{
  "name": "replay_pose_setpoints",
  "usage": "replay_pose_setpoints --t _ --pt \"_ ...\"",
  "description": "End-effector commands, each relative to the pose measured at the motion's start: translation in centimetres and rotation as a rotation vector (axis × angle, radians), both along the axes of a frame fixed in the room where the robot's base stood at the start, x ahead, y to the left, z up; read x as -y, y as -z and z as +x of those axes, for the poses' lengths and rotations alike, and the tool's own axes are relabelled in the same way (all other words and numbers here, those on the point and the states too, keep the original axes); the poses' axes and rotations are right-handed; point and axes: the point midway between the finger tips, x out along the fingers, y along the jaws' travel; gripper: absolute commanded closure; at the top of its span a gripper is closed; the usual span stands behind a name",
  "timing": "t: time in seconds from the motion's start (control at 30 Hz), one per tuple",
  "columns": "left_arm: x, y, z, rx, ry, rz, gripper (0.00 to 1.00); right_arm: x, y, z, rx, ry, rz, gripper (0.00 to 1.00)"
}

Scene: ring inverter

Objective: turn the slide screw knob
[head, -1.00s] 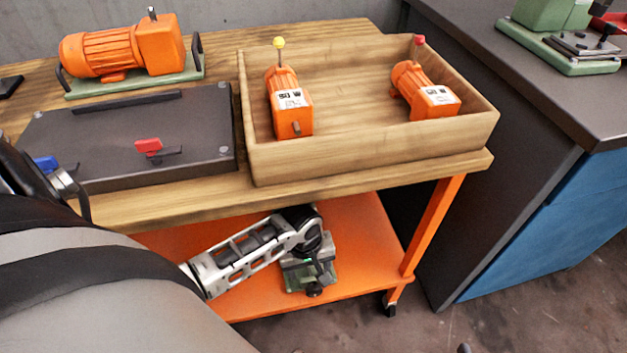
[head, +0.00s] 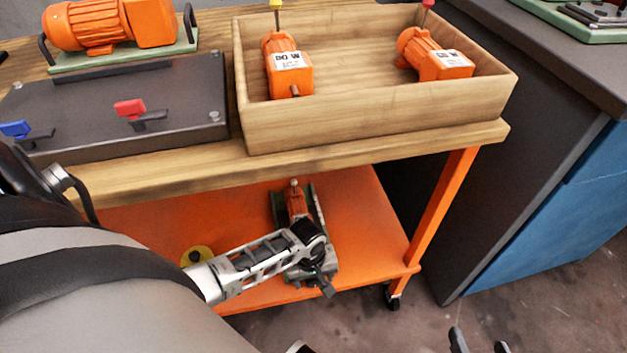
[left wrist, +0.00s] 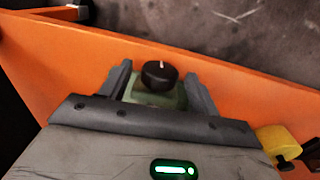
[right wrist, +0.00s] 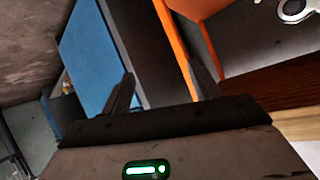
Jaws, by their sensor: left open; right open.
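The slide screw knob (left wrist: 160,75) is black and round with a white mark. It sits on a green fixture (left wrist: 172,100) between the fingers of my left gripper (left wrist: 158,82), which is open around it, with gaps on both sides. In the head view my left gripper (head: 322,282) reaches down over the fixture on the orange lower shelf and hides the knob. A small orange motor (head: 296,203) stands in the fixture behind my arm. My right gripper (head: 480,342) is open and empty at the bottom edge, over the floor; it also shows in the right wrist view (right wrist: 160,85).
The wooden table carries an open tray (head: 370,128) with two orange motors, and a dark panel (head: 90,115) with red and blue levers. A yellow object (head: 197,256) lies on the shelf (head: 360,225) beside my left arm. A blue cabinet (head: 560,215) stands right.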

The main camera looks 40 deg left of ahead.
Motion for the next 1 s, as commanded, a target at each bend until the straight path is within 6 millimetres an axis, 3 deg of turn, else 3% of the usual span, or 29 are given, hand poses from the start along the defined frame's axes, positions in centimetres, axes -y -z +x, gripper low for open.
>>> replay_pose_setpoints --t 0.03,0.2,0.53,0.77,1.0 --pt "0.0 0.0 0.0 0.0 0.0 0.0 0.41 0.0 0.0 0.0 0.0 0.0 0.0 0.38" --pt "0.0 0.0 0.0 0.0 0.0 0.0 0.83 0.0 0.0 0.0 0.0 0.0 0.0 0.38" --pt "0.3 -0.4 0.3 -0.088 -0.002 0.071 0.83 0.2 -0.6 -0.3 -0.033 -0.005 -0.018 0.38" --pt "0.6 0.2 0.6 -0.238 -0.001 0.2 0.83 0.7 1.6 -0.4 -0.095 0.009 -0.036 0.38" --pt "0.5 0.2 0.5 -0.297 0.0 0.253 0.83 0.5 0.8 0.0 -0.065 0.011 -0.025 0.38"
